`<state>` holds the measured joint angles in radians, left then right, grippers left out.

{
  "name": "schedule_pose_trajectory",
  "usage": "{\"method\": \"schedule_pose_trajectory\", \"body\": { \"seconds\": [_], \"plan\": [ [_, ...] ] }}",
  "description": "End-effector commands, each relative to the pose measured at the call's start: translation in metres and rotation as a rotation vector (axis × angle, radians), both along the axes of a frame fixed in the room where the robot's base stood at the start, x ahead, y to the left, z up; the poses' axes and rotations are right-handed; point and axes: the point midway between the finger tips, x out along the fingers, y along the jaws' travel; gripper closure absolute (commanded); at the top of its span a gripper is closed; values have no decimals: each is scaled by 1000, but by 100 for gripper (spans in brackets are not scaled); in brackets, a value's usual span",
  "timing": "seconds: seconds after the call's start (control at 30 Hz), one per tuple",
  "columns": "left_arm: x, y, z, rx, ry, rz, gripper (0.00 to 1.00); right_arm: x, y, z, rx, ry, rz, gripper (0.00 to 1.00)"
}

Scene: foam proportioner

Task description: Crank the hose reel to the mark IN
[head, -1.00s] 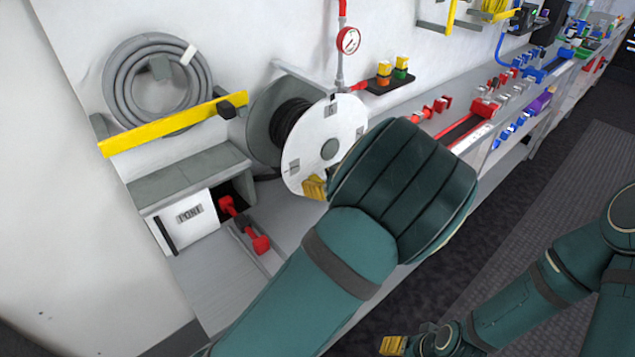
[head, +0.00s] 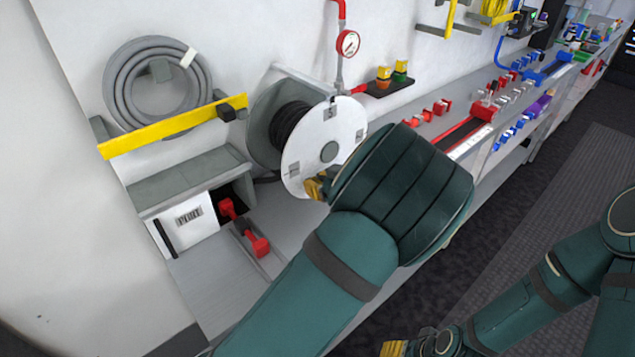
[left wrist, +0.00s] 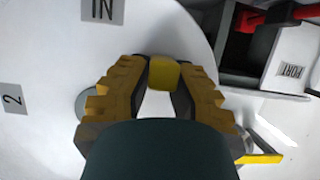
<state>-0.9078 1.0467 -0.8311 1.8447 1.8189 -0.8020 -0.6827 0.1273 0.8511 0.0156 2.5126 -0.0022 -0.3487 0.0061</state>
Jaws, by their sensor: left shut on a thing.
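The hose reel has a white round face (head: 325,120) with small label plates and a grey hub, and dark hose is wound behind it. In the left wrist view the face carries an IN plate (left wrist: 102,10) and a 2 plate (left wrist: 12,98). My left gripper (head: 316,187) is at the lower rim of the face. In the left wrist view its yellow fingers (left wrist: 160,75) are around the yellow crank knob (left wrist: 164,73). My forearm and wrist hide part of the face in the head view. My right gripper (head: 394,349) is at the bottom edge, mostly cut off.
A grey hose coil (head: 155,80) hangs on the wall behind a yellow bar (head: 170,127). A white PORT box (head: 188,218) and a red-handled part (head: 243,228) are left of the reel. A pressure gauge (head: 348,43) is above right. Red fittings (head: 427,115) line the bench.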

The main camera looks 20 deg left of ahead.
Motion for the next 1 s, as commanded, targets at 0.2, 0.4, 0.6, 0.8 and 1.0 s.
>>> {"method": "schedule_pose_trajectory", "body": {
  "seconds": [0.2, 0.4, 0.6, 0.8, 1.0],
  "plan": [
    [2, 0, -4, -24, -36, 1, 100, -1, 0, -4, 0, 2, 2, 43],
    [7, -3, -11, -88, -133, 2, 100, 1, 0, -13, 0, -2, 0, 43],
    [16, -8, -19, -172, -261, 2, 100, 3, 0, -27, -1, -8, -1, 43],
    [24, -13, -24, -249, -378, 2, 100, 6, -1, -42, -3, -15, -3, 43],
    [30, -17, -26, -305, -462, 4, 100, 9, -1, -54, -4, -22, -4, 43]
  ]
}}
